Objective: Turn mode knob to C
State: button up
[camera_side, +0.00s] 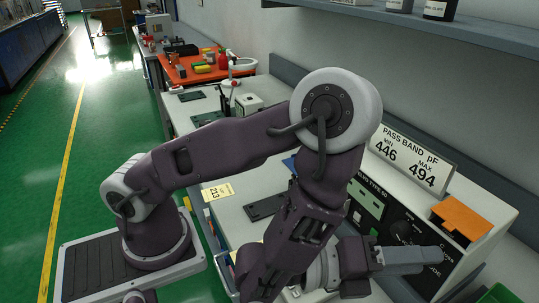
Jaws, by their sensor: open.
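My gripper (438,255) is at the lower right, its grey fingers pointing right toward the front of a pale instrument box (487,224). The box has a black panel (404,217) with a dark round knob just above my fingers. Lettering on the panel, partly reading "ODE", shows below the fingers. The mode knob itself is hidden or cannot be told apart behind my fingers, so its setting cannot be read. Whether the fingers touch anything cannot be told. I see nothing held between them.
A sign (411,158) reading "PASS BAND pF, MIN 446, MAX 494" stands behind. A yellow tag (218,192) lies on the bench. A shelf (440,28) overhangs at upper right.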

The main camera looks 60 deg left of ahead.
jog(key=s+a+r+m+g+y, duration=0.1)
jog(key=s+r+m+g+y, duration=0.1)
jog(key=s+r+m+y, duration=0.4)
jog(key=a+r+n+g+y, duration=0.2)
jog(key=a+n+y, duration=0.45)
jog(key=a, duration=1.05)
jog(key=s+a+n+g+y, duration=0.2)
jog(key=s+a+n+g, duration=0.4)
jog(key=s+a+n, duration=0.3)
jog(key=shift+a+f+n+g, duration=0.4)
jog(key=shift+a+n, duration=0.7)
jog(key=shift+n, duration=0.75)
jog(key=shift+s, duration=0.1)
